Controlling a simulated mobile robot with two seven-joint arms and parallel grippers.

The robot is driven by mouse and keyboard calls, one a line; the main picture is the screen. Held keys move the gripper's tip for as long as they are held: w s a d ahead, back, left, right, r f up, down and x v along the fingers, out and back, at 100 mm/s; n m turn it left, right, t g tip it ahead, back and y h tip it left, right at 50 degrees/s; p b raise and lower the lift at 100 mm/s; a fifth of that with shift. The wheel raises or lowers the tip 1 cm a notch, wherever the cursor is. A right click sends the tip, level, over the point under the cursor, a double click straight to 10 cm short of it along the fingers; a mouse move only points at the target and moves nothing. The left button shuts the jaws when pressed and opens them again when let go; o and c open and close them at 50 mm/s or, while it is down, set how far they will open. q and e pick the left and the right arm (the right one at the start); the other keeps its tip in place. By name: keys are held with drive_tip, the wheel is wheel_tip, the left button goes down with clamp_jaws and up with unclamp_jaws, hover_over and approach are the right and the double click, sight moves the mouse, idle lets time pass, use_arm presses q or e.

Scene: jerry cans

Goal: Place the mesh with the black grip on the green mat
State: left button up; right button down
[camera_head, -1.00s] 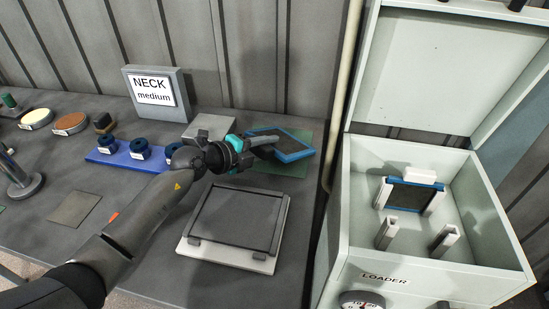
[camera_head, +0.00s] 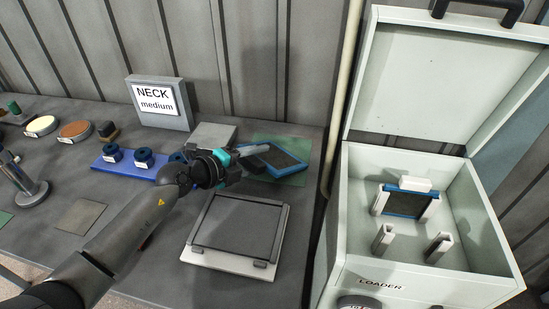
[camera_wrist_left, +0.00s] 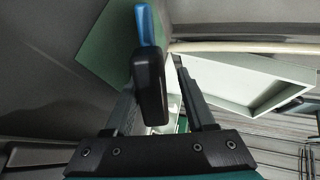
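The blue-framed mesh (camera_head: 283,158) lies over the green mat (camera_head: 297,179) in the head view, apparently resting on it, with part of the mat showing at its right and front. Its black grip (camera_head: 251,166) points left, past the mat's left edge. My left gripper (camera_head: 262,148) is at the grip, one pale finger above it. In the left wrist view the black grip (camera_wrist_left: 152,85) stands between the spread fingers, close to the left one, with a gap to the right one; the blue frame edge (camera_wrist_left: 147,24) is beyond it. My right gripper is not in view.
A loader box (camera_head: 432,230) with open lid stands at right, another blue-framed mesh (camera_head: 403,203) in its slots. A grey framed tray (camera_head: 237,230) lies in front of my gripper. A blue rack (camera_head: 125,165) and the NECK sign (camera_head: 158,101) are at left.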

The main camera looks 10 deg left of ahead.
sight(247, 161)
use_arm(q)
drive_tip(key=shift+p+v, duration=1.15)
drive_tip(key=shift+v, duration=1)
drive_tip(key=shift+r, duration=0.1)
wheel_tip(247, 161, up, 7)
drive_tip(key=s+a+p, duration=0.1)
drive_tip(key=s+p, duration=0.1)
drive_tip(key=p, duration=0.6)
drive_tip(key=shift+a, duration=0.25)
drive_tip(key=shift+s, duration=0.15)
